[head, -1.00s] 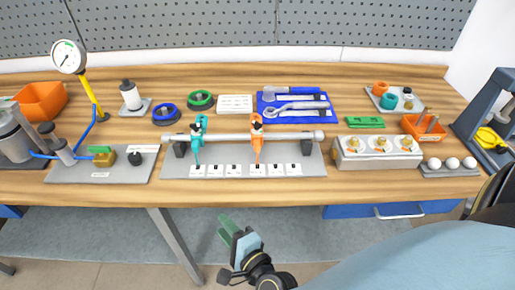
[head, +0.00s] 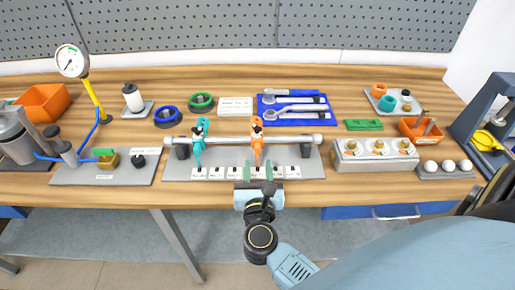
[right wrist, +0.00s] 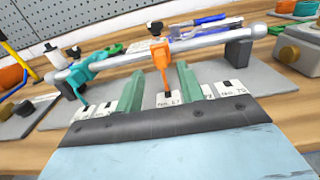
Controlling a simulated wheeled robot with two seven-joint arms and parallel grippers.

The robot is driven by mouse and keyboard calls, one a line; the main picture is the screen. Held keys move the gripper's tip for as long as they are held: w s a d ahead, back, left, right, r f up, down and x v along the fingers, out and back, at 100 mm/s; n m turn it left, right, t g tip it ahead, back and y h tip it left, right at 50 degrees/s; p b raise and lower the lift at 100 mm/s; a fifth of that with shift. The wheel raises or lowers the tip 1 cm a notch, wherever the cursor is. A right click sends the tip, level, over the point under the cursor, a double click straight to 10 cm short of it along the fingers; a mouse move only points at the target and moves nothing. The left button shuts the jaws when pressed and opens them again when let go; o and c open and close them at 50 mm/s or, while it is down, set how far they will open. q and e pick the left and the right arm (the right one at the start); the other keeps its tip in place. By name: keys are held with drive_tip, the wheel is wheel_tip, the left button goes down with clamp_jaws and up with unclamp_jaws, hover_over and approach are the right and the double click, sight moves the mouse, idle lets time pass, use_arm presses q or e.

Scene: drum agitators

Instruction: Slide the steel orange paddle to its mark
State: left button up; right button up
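The orange paddle (head: 257,142) hangs on a horizontal steel rod (head: 292,138), right of a teal paddle (head: 200,140). Its lower tip stands over a row of white marked cards (head: 200,173) on a grey base plate; their print is too small to read surely. My right gripper (head: 258,168) is open, in front of the orange paddle at the row of cards. In the right wrist view the orange paddle (right wrist: 161,62) shows between the two green fingers (right wrist: 162,78), with a gap on each side. My left gripper is not in view.
A gauge stand (head: 72,62) and a pump-like fixture are at the left. A blue tool tray (head: 262,110) with wrenches lies behind the rod. A box with brass knobs (head: 376,162) and white balls (head: 448,164) stand at the right.

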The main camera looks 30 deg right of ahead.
sight(258, 151)
drive_tip(key=x, duration=0.6)
drive_tip(key=shift+w, duration=0.15)
clamp_jaws()
